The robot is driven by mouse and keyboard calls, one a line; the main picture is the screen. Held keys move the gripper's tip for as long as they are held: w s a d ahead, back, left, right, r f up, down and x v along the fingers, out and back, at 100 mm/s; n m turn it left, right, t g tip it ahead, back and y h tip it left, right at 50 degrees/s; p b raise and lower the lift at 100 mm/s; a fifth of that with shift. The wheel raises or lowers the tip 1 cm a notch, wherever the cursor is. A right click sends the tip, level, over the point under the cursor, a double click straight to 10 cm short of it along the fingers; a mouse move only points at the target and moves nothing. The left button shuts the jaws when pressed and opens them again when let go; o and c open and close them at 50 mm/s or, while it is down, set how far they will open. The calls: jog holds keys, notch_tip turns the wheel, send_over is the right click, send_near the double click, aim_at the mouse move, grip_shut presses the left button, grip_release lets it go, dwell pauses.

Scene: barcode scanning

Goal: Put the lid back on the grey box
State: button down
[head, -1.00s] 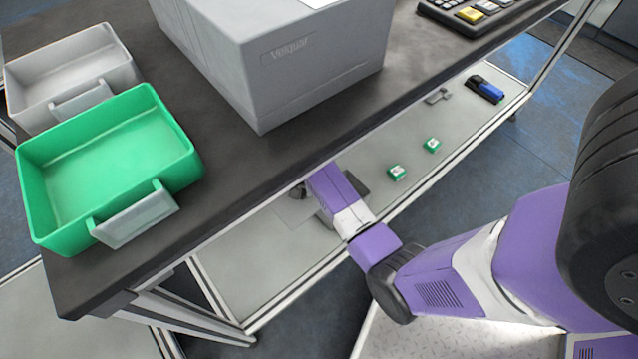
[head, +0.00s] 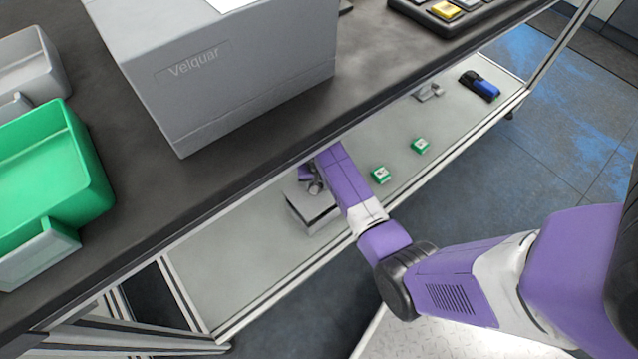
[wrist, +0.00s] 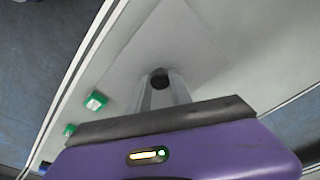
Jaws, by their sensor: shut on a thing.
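The small grey box (head: 322,222) stands on the lower shelf, partly behind my arm. My gripper (head: 316,186) is above it and points down at the shelf. In the wrist view my gripper (wrist: 163,92) is shut on the dark knob (wrist: 160,77) of the flat grey lid (wrist: 186,45). The lid (head: 308,203) appears to lie over the box top in the head view. I cannot tell whether it rests on the rim or hovers just above it.
Two small green blocks (head: 380,174) (head: 420,145), a grey bracket-like item (head: 429,92) and a blue-black item (head: 480,85) lie on the shelf. The dark tabletop (head: 130,205) overhangs it, carrying a large grey "Velquar" unit (head: 235,75), a green bin (head: 85,165) and a grey bin (head: 35,70).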

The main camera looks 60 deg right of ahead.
notch_tip(320, 180, down, 3)
jog(key=shift+r+b, duration=0.2)
jog(key=shift+b, duration=0.95)
jog(key=shift+f+b, duration=0.4)
jog(key=shift+f, duration=0.55)
jog(key=shift+r+p, duration=0.1)
jog(key=shift+p, duration=0.6)
jog(key=shift+a+f+p, duration=0.1)
jog(key=shift+f+p, duration=0.15)
jog(key=shift+p, duration=0.2)
dwell(1.0)
jog(key=c, duration=1.1)
grip_release()
jog(key=shift+o, duration=0.5)
jog(key=o, duration=0.4)
